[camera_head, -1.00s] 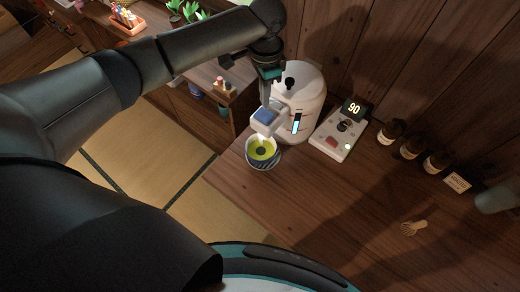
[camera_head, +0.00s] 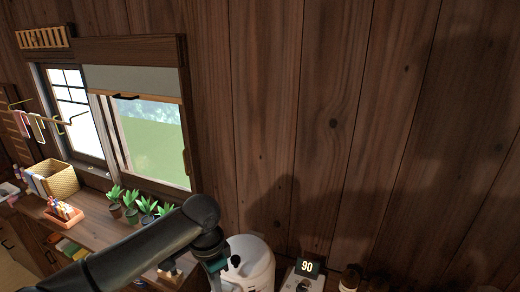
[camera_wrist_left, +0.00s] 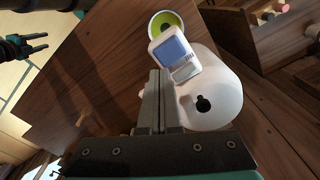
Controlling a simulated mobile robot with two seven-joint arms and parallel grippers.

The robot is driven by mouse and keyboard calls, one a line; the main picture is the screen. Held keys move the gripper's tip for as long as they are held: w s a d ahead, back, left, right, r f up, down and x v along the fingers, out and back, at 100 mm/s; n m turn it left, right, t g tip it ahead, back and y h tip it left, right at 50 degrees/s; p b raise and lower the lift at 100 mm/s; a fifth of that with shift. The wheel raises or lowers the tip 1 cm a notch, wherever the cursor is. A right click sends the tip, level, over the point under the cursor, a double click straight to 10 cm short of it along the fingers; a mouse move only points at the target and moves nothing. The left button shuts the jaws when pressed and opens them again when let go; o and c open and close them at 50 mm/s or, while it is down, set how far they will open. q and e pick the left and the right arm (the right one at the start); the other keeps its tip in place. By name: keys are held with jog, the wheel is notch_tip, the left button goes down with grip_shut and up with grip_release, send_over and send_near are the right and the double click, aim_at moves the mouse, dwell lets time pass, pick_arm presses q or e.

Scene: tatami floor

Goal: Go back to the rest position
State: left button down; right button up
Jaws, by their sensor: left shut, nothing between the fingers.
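My left arm reaches in from the lower left of the head view, where its fingers are cut off at the bottom edge. In the left wrist view my left gripper (camera_wrist_left: 158,102) is shut and empty, its fingertips close beside the white hot-water dispenser (camera_wrist_left: 222,85). The dispenser (camera_head: 252,264) also shows at the bottom of the head view. In the wrist view a bowl (camera_wrist_left: 165,22) with green contents stands by the dispenser's spout. My right gripper (camera_wrist_left: 40,42) shows at the upper left of the wrist view, its fingers apart and empty.
A control box with a "90" display (camera_head: 307,267) stands right of the dispenser, with dark bottles (camera_head: 350,277) beyond it. Potted plants (camera_head: 131,205), a pen tray (camera_head: 62,217) and a basket (camera_head: 55,180) line the shelf under the window (camera_head: 148,140). A wooden wall rises behind.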

pick_arm(q)
jog(key=s+d+f+n+t+h, duration=0.2)
jog(key=s+d+f+h, duration=0.15)
jog(key=s+d, duration=0.55)
jog(key=s+a+n+t+y, duration=0.1)
jog(key=s+a+n+y, duration=0.4)
jog(key=s+a, duration=0.85)
notch_tip(320, 180, down, 32)
jog(key=n+h+b, duration=0.1)
jog(key=b, duration=1.1)
jog(key=s+a+f+g+b, duration=0.1)
jog(key=s+f+b, duration=0.5)
jog(key=f, duration=0.7)
jog(key=s+a+f+g+b, duration=0.1)
jog(key=s+a+f+b, duration=0.1)
jog(key=s+f+b, duration=0.4)
jog(key=s+f, duration=0.4)
jog(key=f, duration=0.4)
jog(key=shift+s+f, duration=0.2)
jog(key=shift+s, duration=0.15)
